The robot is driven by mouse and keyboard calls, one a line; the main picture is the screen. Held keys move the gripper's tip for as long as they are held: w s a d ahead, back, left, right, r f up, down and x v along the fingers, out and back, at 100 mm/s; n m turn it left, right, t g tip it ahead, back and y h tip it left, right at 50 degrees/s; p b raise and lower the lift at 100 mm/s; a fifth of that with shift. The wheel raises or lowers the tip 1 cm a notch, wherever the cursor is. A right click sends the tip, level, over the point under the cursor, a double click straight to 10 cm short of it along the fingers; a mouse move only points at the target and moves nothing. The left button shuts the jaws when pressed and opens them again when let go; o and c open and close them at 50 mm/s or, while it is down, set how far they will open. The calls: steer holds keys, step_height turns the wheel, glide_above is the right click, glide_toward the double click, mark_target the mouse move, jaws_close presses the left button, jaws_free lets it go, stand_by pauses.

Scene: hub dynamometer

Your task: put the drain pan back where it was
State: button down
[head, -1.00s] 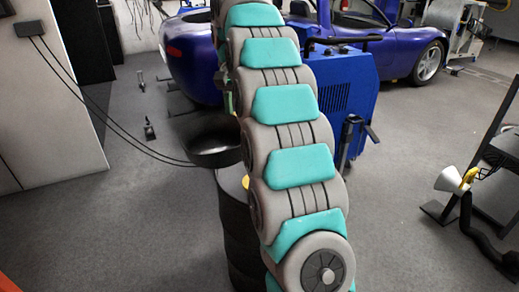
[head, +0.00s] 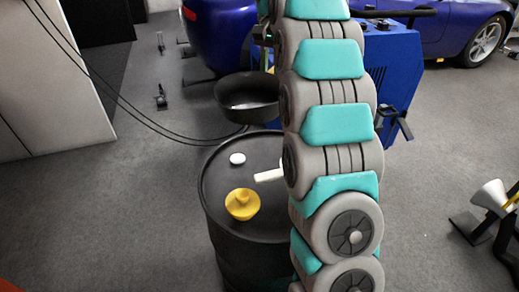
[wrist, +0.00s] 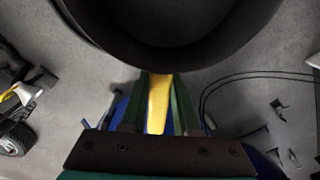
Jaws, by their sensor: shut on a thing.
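The drain pan (head: 247,103) is a round black shallow bowl. In the head view it shows just left of my arm, above and beyond the far edge of a black drum (head: 225,218). In the wrist view the dark curved underside or wall of the pan (wrist: 170,50) fills the top middle. My gripper (wrist: 160,88) is shut, its two green fingers on either side of a yellow strip (wrist: 159,105) that reaches to the pan's edge, seemingly its handle. My arm hides most of my gripper in the head view.
On the drum top are a yellow knobbed piece (head: 242,204), a white disc (head: 237,159) and a white bar (head: 268,176), partly hidden. A blue machine (head: 400,65) stands behind my arm. Cables (head: 110,100) hang at left. Floor at left is mostly clear.

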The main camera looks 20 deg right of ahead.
step_height(320, 180, down, 2)
steer(key=b, duration=0.5)
glide_toward(269, 138)
steer(key=shift+f, duration=2.95)
steer(key=shift+f, duration=0.15)
steer(key=c, duration=0.6)
jaws_free()
steer(key=shift+c, duration=0.2)
step_height(269, 138, up, 12)
steer(key=shift+p, duration=0.3)
